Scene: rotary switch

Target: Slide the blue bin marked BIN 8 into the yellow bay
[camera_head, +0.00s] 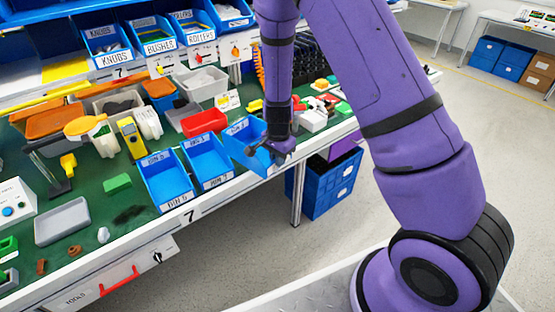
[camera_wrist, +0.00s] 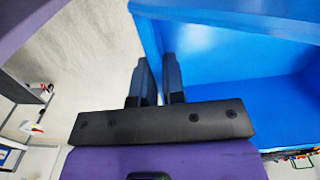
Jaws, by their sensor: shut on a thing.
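The third blue bin (camera_head: 240,139) is at the right end of the row of blue bins on the bench, turned at an angle to the others. Its label is mostly hidden, so I cannot read BIN 8. My gripper (camera_head: 279,152) is shut on this bin's rim at its right side, near the bench's front edge. In the wrist view my fingers (camera_wrist: 157,85) pinch the wall of the blue bin (camera_wrist: 225,50), whose inside looks empty. A yellow shelf space (camera_head: 65,68) shows left of the KNOBS bin; I take it as the yellow bay.
Labelled bins such as KNOBS (camera_head: 106,45) fill the shelf. Blue crates (camera_head: 325,187) stand under the bench.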

